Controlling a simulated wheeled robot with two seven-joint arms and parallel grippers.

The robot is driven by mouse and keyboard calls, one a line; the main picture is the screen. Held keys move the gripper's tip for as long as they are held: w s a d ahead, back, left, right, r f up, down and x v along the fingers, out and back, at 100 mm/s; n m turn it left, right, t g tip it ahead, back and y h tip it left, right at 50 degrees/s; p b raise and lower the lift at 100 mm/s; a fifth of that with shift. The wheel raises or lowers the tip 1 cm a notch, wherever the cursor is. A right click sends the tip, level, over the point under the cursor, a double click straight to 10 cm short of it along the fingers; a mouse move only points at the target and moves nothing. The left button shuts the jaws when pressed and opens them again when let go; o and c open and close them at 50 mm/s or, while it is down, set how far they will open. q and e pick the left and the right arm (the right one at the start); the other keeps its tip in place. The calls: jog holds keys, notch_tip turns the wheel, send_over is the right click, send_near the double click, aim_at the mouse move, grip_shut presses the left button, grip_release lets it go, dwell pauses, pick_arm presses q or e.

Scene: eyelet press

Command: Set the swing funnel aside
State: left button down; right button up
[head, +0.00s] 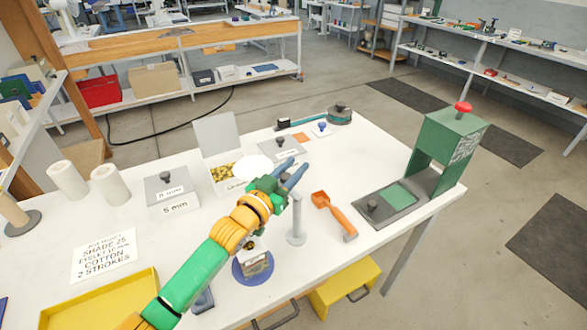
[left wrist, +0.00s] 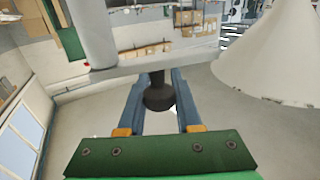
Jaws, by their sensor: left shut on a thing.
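The swing funnel shows as a white round mouth (head: 255,166) left of my left gripper in the head view, and as a large white cone (left wrist: 268,55) at the right of the left wrist view. A grey bar (left wrist: 125,70) runs from the grey post (left wrist: 96,30) towards the cone. The post also stands on the table in the head view (head: 297,224). My left gripper (head: 291,173) is shut on a dark knob (left wrist: 158,92) below the bar. Its blue fingers lie on both sides of the knob. My right gripper is not in view.
A green press (head: 450,150) with a red knob stands at the right table edge. An orange scoop (head: 334,215) lies right of the post. A blue round base (head: 252,266) with a small block is below my left arm. Lidded boxes (head: 168,188) stand to the left.

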aim_at(283, 180)
pick_arm(q)
jog(key=shift+r, duration=0.1)
jog(key=c, duration=0.9)
grip_release()
jog(key=o, duration=0.3)
jog(key=shift+w+d, duration=0.1)
jog(key=shift+w, duration=0.05)
jog(key=v, duration=0.7)
jog(key=shift+b, duration=0.3)
